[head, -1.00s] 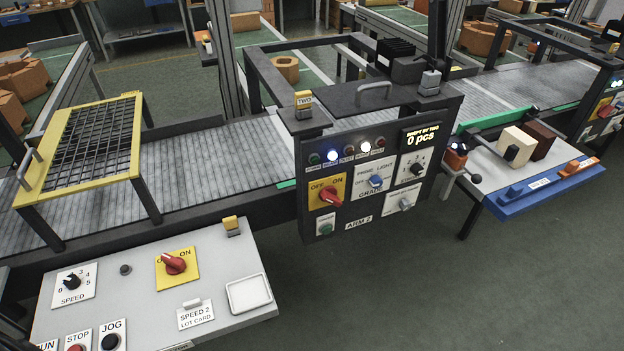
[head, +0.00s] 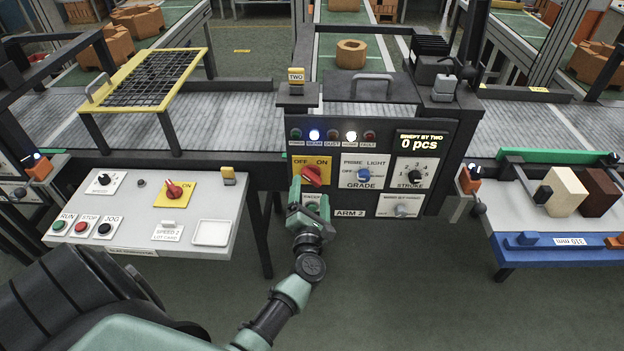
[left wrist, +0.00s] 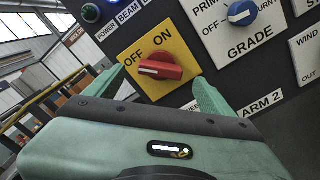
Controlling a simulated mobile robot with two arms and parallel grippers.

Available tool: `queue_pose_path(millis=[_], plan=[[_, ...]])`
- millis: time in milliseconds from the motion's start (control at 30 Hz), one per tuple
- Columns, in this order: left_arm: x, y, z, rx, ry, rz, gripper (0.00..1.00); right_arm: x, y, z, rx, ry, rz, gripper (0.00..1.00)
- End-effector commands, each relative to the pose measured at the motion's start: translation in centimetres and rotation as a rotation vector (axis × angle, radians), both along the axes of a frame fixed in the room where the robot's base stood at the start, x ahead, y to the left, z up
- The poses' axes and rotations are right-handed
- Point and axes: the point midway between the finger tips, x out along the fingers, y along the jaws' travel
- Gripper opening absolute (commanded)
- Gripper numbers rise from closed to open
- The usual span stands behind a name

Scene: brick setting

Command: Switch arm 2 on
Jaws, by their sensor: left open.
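The arm 2 panel (head: 372,139) is dark and upright, with an "ARM 2" label low on it. Its red rotary switch (head: 312,176) sits on a yellow OFF/ON plate (head: 322,162). In the left wrist view, the red switch (left wrist: 160,67) has its white mark toward the left, OFF side. My left gripper (head: 308,188) is just below the switch, facing the panel. In the left wrist view, the left gripper (left wrist: 160,88) is open, one finger toward each side of the switch; contact cannot be told. My right gripper is not in view.
The panel also has a blue GRADE knob (head: 364,174), a STROKE knob (head: 415,175) and a grey knob (head: 402,210). A console (head: 200,200) with another red switch (head: 174,190) stands at left. A table (head: 545,222) with blocks stands at right.

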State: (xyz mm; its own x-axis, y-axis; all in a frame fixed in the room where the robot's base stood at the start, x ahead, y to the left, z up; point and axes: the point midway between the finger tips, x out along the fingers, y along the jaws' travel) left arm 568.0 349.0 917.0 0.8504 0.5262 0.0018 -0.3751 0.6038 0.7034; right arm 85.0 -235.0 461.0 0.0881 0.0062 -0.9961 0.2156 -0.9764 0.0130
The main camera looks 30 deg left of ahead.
Motion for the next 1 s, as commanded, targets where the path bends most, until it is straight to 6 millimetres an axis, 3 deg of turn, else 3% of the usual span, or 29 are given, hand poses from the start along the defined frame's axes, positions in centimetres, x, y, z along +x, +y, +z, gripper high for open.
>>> queue_pose_path(millis=[300, 667, 900, 1000], plan=[[4.0, 2.3, 0.1, 0.005, 0.003, -0.004, 0.84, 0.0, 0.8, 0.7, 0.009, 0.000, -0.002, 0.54], [4.5, 2.6, -0.1, 0.005, 0.004, -0.004, 0.84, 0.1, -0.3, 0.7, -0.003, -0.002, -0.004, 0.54], [4.5, 2.6, -0.1, 0.006, 0.004, -0.004, 0.21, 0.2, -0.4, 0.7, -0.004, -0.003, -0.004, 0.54], [4.5, 2.6, -0.1, 0.006, 0.005, -0.004, 0.21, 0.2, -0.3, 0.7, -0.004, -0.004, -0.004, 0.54]])
